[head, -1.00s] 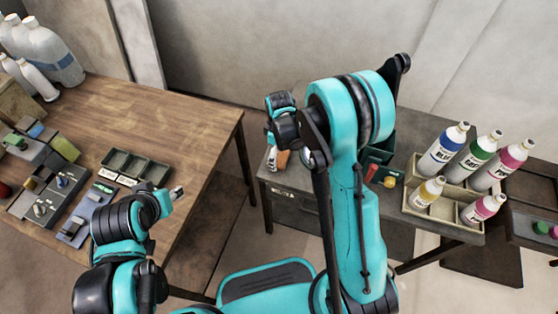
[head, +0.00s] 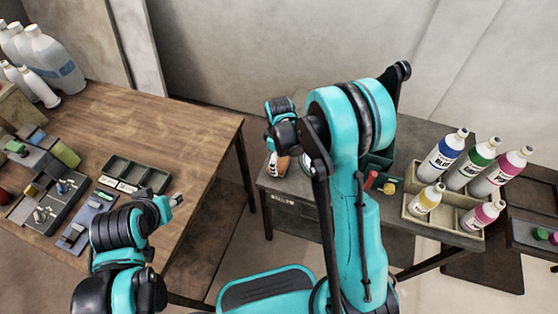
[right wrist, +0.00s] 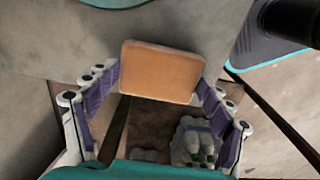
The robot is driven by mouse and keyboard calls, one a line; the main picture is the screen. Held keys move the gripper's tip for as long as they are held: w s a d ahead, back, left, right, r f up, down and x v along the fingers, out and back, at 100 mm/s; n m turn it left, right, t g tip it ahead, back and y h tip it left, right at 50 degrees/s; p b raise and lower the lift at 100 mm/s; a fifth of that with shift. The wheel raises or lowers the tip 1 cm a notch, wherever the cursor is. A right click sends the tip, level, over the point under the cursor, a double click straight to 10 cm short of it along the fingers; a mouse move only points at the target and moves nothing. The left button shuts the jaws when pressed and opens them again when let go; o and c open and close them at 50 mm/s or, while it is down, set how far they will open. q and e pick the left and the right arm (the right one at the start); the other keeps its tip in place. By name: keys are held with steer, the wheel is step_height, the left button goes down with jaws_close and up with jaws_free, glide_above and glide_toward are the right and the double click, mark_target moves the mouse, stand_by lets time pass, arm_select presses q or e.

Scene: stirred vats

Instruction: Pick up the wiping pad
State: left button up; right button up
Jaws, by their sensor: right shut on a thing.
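The wiping pad (right wrist: 162,71) is an orange-brown block with a paler edge. In the right wrist view it sits between the two purple-padded fingers of my right gripper (right wrist: 158,88), which is shut on it. In the head view my right gripper (head: 282,158) is over the left end of the grey table, and a small orange patch of the pad (head: 281,167) shows below the wrist. Whether the pad touches the table is hard to tell. My left gripper (head: 178,199) is empty-looking at the right edge of the wooden table; its fingers are too small to judge.
The grey table (head: 284,189) carries a beige crate (head: 415,204) of labelled bottles, a dark green bin (head: 377,163), and red and yellow items. The wooden table (head: 180,125) at left holds trays and large bottles (head: 55,62). A floor gap separates the tables.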

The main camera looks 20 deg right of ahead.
mark_target(280, 162)
step_height(280, 162, up, 4)
steer(key=shift+s+d+f+p, duration=0.15)
steer(key=shift+f+p, duration=0.1)
steer(key=shift+p, duration=0.5)
steer(key=s+d+r+p, duration=0.3)
steer(key=s+d+r, duration=0.3)
steer(key=s+d, duration=0.1)
steer(key=shift+s+d, duration=0.15)
steer(key=shift+d, duration=0.65)
steer(key=shift+r, duration=0.1)
